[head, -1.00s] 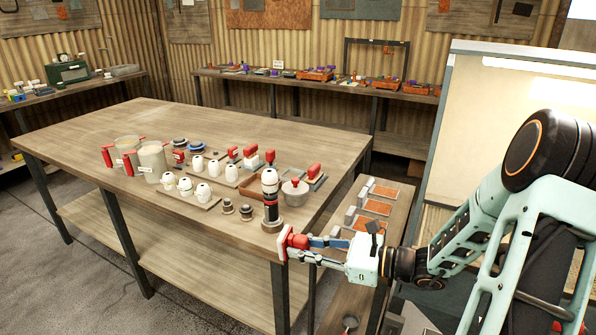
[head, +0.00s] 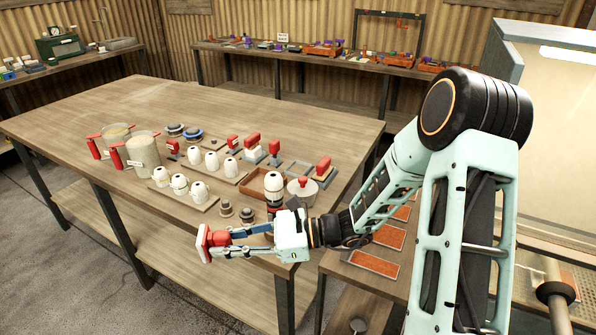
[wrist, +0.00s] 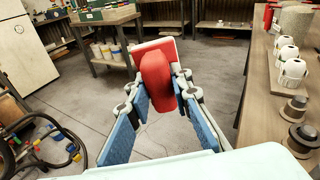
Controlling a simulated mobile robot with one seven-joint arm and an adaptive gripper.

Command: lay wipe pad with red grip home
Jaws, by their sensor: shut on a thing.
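The wipe pad (head: 203,243) has a red grip and a pale-edged flat plate. My gripper (head: 222,240) is shut on its red grip and holds it in the air just off the table's front edge. In the wrist view the red grip (wrist: 156,80) sits between the blue fingers, with the plate (wrist: 167,46) beyond it. A flat grey square holder (head: 297,170) on the table looks empty; I cannot tell if it is the pad's home. Another red-gripped block (head: 323,170) stands just right of it.
A dark-and-white bottle (head: 273,187) stands close behind my gripper. The table's left part is clear.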

